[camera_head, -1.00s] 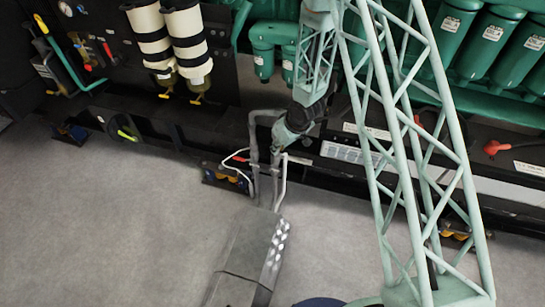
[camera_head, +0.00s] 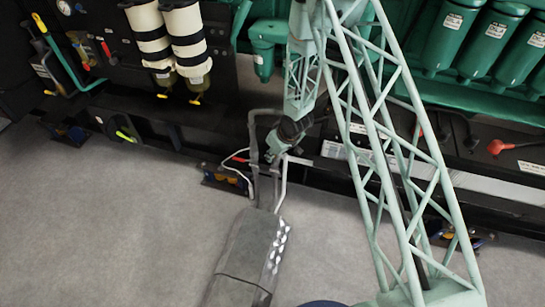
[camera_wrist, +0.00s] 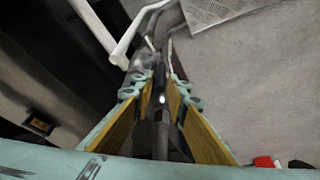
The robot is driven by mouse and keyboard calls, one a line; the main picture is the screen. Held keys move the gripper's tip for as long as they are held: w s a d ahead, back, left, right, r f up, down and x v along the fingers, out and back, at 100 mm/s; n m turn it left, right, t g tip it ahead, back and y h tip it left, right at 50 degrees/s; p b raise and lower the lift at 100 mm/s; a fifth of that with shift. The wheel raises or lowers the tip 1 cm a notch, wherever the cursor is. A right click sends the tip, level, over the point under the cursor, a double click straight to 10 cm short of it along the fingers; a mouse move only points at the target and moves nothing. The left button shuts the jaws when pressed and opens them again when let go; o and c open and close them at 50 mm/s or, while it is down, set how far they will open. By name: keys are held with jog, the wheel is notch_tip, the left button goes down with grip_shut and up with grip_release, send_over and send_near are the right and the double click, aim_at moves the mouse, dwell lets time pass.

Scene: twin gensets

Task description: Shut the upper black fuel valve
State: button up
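My gripper (camera_head: 271,154) is low beside the grey pipes (camera_head: 254,130) in front of the engine base in the head view. In the wrist view my gripper (camera_wrist: 160,92) has its two yellow-padded fingers apart. A dark narrow part (camera_wrist: 161,125) shows between the fingers, with visible room on both sides. I cannot tell whether this part is the upper black fuel valve. In the head view the arm's end and the pipes hide that area, and no black valve lever can be made out with certainty.
A red handle (camera_head: 238,158) and white hoses (camera_head: 282,182) are close to the gripper. In the wrist view a white pipe (camera_wrist: 126,45) crosses beyond the fingertips. A grey box (camera_head: 245,255) stands below. The floor to the left (camera_head: 90,220) is clear.

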dwell(0.3)
grip_shut()
